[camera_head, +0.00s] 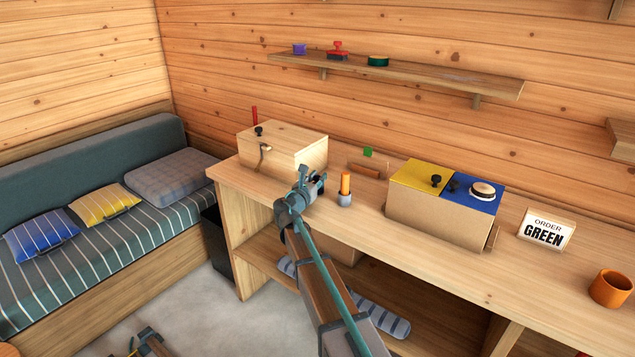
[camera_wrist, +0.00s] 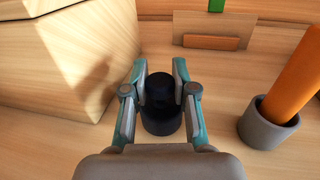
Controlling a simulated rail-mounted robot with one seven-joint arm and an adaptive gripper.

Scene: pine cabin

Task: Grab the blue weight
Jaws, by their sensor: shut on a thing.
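The blue weight (camera_wrist: 160,119) shows in the wrist view as a dark, nearly black-blue round piece, with a wide base and a narrower top, upright at the bench top. My gripper (camera_wrist: 160,72) has one finger on each side of its narrower upper part and is shut on it. In the head view my gripper (camera_head: 313,182) is low over the bench, in front of the pale wooden box; I cannot make out the weight there. Whether its base touches the bench is hard to tell.
The wooden box (camera_head: 283,149) stands close on the left. A grey cup (camera_head: 344,199) with an orange stick (camera_wrist: 298,78) stands close on the right. Behind is a small wooden holder (camera_wrist: 211,42) with a green piece. A yellow-and-blue-lidded box (camera_head: 430,213) stands farther right.

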